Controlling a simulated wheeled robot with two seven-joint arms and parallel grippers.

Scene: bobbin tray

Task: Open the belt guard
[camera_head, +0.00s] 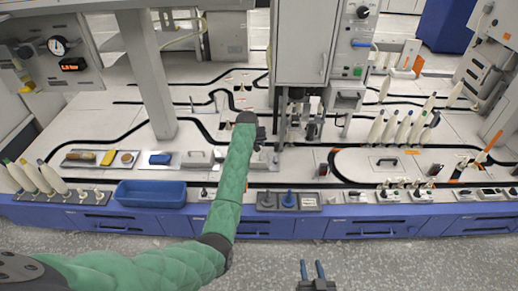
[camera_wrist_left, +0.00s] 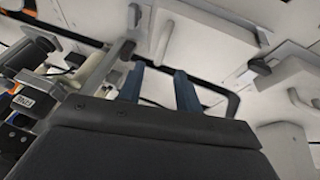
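I cannot tell for sure which part is the belt guard. A pale plate with a raised handle (camera_head: 198,157) lies left of my left arm, and a white plate with a dark handle (camera_head: 385,162) lies on the right deck. In the left wrist view a pale panel with a bar handle (camera_wrist_left: 166,34) shows beyond the fingers. My left gripper (camera_wrist_left: 160,86) has its two blue fingers apart with nothing between them; in the head view its fingers are not clear against the machine. My right gripper (camera_head: 312,270) is open and empty over the floor, in front of the bench.
A grey cabinet (camera_head: 312,45) on a post stands behind my left gripper. A blue bin (camera_head: 150,194) sits at the front left. White bobbins (camera_head: 390,128) stand on the right. A pillar (camera_head: 148,75) rises on the left. The floor in front is clear.

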